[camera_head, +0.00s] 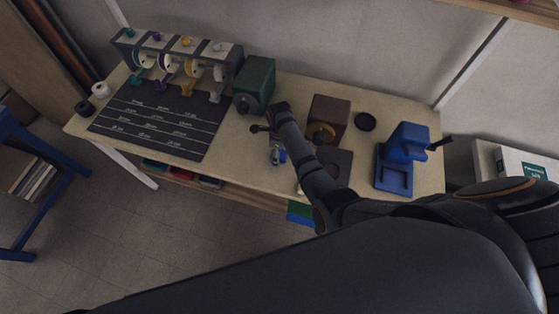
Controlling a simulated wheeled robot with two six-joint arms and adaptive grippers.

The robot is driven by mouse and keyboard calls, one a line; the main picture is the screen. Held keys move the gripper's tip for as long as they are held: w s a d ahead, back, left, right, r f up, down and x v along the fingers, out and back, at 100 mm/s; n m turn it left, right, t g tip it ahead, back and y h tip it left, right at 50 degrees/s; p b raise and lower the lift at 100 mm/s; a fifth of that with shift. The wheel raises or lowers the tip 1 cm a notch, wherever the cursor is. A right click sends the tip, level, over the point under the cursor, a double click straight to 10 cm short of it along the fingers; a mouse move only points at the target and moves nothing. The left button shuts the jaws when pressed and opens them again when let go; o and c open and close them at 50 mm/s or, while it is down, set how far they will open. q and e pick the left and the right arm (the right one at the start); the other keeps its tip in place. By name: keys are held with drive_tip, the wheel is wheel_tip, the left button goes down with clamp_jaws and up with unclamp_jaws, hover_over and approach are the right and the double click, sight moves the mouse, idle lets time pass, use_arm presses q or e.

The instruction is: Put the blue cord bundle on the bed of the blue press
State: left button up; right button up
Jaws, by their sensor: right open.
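The blue press (408,142) stands at the right end of the table, with its flat bed (393,181) low at its front and a dark handle on its right. A small blue bundle (283,156), which looks like the cord bundle, is near the table's front middle, partly hidden by my right arm. My right gripper (275,148) is open and points down at or just beside the bundle; I cannot tell whether it touches. Nothing covers the visible part of the press bed. My left gripper is not in view.
A dark green machine (255,84) and a brown box machine (328,117) stand behind my right arm. A spool rack (178,57) and a dark marked mat (153,120) fill the left. A small black dish (365,122) lies left of the press.

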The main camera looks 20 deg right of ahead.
drive_tip(key=shift+f, duration=0.2)
drive_tip(key=c, duration=1.1)
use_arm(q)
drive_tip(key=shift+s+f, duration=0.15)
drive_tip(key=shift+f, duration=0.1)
use_arm(e)
drive_tip(key=shift+r, duration=0.1)
